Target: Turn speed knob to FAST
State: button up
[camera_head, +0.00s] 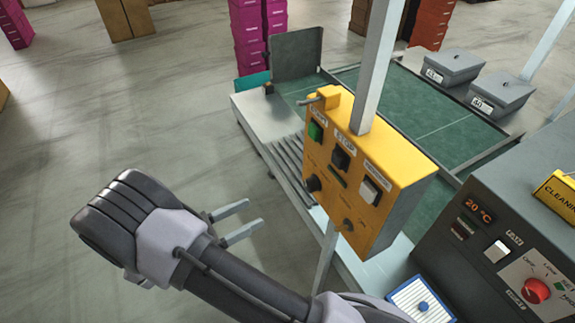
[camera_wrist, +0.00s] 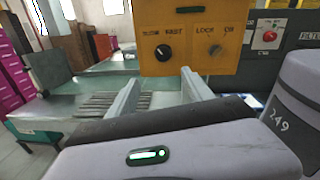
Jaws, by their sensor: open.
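The yellow control box (camera_head: 385,170) hangs on a grey post. Its black speed knob (camera_head: 313,184) is at the lower left of the front face. In the wrist view the speed knob (camera_wrist: 163,52) sits under a label that seems to read SLOW and FAST; its setting is too small to tell. A second, smaller knob (camera_wrist: 214,50) is to its right, by a label like LOCK and ON. My gripper (camera_head: 254,214) is open and empty, in front of the box and apart from it. In the wrist view its fingertips (camera_wrist: 160,77) appear just below the speed knob.
The box also carries a green button (camera_head: 315,131), a black switch (camera_head: 341,157) and a white-fronted switch (camera_head: 370,191). A green conveyor (camera_head: 400,105) lies behind it. A dark machine panel with a red knob (camera_head: 536,290) stands at the right. Floor at the left is clear.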

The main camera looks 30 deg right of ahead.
send_near(307, 188)
jog(key=d+b, duration=0.1)
jog(key=d, duration=0.5)
jog(key=d+b, duration=0.1)
jog(key=d, duration=0.2)
jog(key=shift+w+d+r+b, duration=0.15)
jog(key=shift+w+b, duration=0.2)
jog(key=shift+w, duration=0.05)
grip_shut()
